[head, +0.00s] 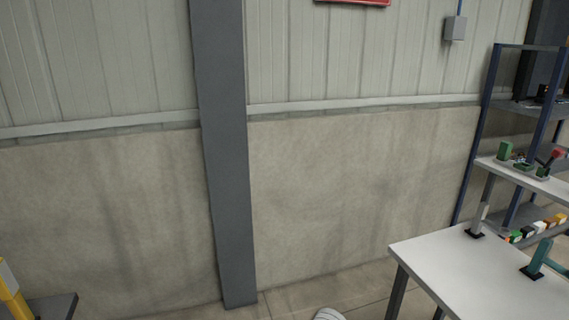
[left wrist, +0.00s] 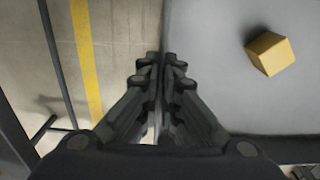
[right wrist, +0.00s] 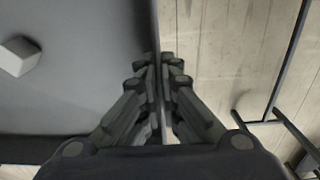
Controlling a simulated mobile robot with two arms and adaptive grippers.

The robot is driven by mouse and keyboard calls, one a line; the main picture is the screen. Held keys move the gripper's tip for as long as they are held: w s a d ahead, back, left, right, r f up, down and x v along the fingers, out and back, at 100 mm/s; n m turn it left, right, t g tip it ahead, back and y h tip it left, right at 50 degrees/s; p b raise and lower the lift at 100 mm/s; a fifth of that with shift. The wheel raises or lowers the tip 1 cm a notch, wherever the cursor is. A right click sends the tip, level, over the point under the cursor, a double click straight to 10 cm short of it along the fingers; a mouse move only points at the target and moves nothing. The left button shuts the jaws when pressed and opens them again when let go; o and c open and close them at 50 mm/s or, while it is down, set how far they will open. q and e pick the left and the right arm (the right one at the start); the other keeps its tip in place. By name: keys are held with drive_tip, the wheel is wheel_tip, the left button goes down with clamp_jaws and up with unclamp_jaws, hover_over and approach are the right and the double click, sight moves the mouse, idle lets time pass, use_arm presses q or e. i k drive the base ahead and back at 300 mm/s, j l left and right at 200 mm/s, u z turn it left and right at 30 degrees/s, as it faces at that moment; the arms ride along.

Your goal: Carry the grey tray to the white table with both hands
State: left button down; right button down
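The grey tray (left wrist: 215,60) fills the right side of the left wrist view, with a yellow block (left wrist: 270,54) in it. It also fills the left side of the right wrist view (right wrist: 95,95), where a pale grey block (right wrist: 19,56) lies in it. My left gripper (left wrist: 162,62) is shut on one tray wall, and my right gripper (right wrist: 158,62) is shut on another. The white table (head: 465,275) is at the lower right of the head view.
A grey tool stand (head: 478,221) and a teal one (head: 537,260) stand on the white table. Behind it is a blue-framed shelf (head: 484,120) with small items. A grey pillar (head: 225,160) stands against the wall. A yellow floor line (left wrist: 86,60) runs beside the tray.

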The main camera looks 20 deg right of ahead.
sight(478, 286)
drive_tip(key=i+u, duration=0.1)
drive_tip(key=i, duration=1.65)
drive_tip(key=i+z, duration=0.1)
drive_tip(key=z, duration=2.7)
